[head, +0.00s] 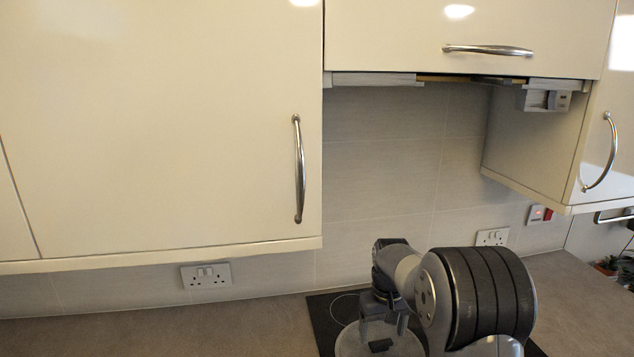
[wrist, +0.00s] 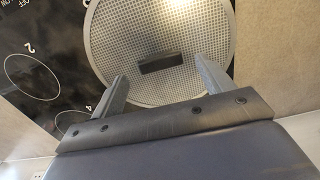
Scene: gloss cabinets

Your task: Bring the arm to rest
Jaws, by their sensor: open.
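My gripper (head: 380,331) hangs low over the hob at the lower right of the head view, with my arm folded in front of it. In the wrist view my gripper (wrist: 160,85) has its two fingers spread wide apart, with nothing held between them. Below the fingers is a round mesh-topped lid or pan (wrist: 160,35) with a dark bar-shaped handle (wrist: 162,63) in its middle. The handle lies in line with the gap between the fingertips. I cannot tell how far below it is.
The black hob (head: 322,312) is set in the grey worktop (head: 200,335). Closed cream cabinets hang above: a large left door (head: 160,120), a flap (head: 400,30) and a right-hand cabinet (head: 535,150) that juts out. Wall sockets (head: 206,276) sit on the tiles.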

